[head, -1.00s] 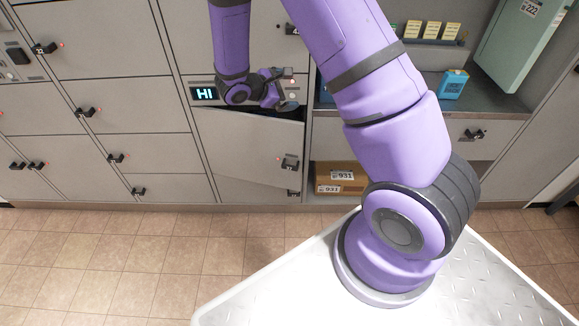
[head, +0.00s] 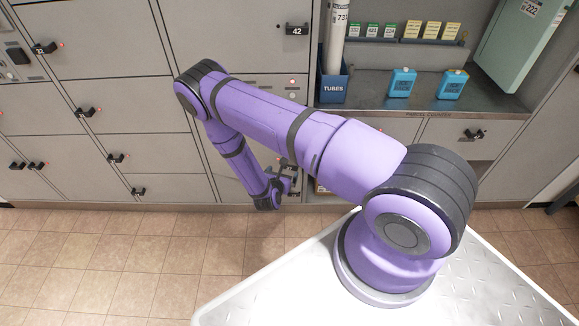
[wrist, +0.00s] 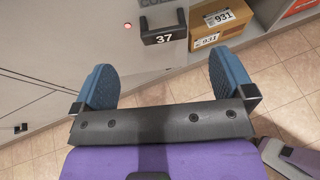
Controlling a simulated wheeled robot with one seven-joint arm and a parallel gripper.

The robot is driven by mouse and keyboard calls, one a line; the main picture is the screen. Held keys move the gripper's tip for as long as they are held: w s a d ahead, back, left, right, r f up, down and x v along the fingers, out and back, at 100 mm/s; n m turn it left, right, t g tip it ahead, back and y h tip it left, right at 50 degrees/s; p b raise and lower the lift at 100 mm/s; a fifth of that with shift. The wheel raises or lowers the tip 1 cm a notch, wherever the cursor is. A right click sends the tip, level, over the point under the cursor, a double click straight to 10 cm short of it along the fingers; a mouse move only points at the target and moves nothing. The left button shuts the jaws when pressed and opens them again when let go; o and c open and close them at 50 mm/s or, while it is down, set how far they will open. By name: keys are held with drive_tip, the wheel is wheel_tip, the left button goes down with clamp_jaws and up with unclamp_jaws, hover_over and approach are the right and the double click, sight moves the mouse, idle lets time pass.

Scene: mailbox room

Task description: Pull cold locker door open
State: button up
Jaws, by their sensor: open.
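The door with the handle numbered 37 (wrist: 162,28) is grey, with a small red light left of the handle. In the head view my arm covers most of this door (head: 220,168), so I cannot tell how far it stands open. My gripper (wrist: 160,64) is open and empty, its two blue fingers spread apart. In the wrist view the handle lies ahead of the fingers, between their directions and apart from them. In the head view my gripper (head: 277,190) hangs low in front of the door.
Above are a counter with a blue TUBES bin (head: 334,88) and two blue containers (head: 402,83). Grey lockers (head: 90,110) line the left. Tiled floor (head: 110,250) in front is clear.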

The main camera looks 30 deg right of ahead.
sight(289, 166)
drive_tip(key=x, duration=0.5)
drive_tip(key=f+x, duration=0.1)
drive_tip(key=x, duration=0.5)
drive_tip(key=shift+s+a+f, duration=0.1)
drive_tip(key=shift+s+a, duration=0.05)
drive_tip(key=shift+s, duration=0.1)
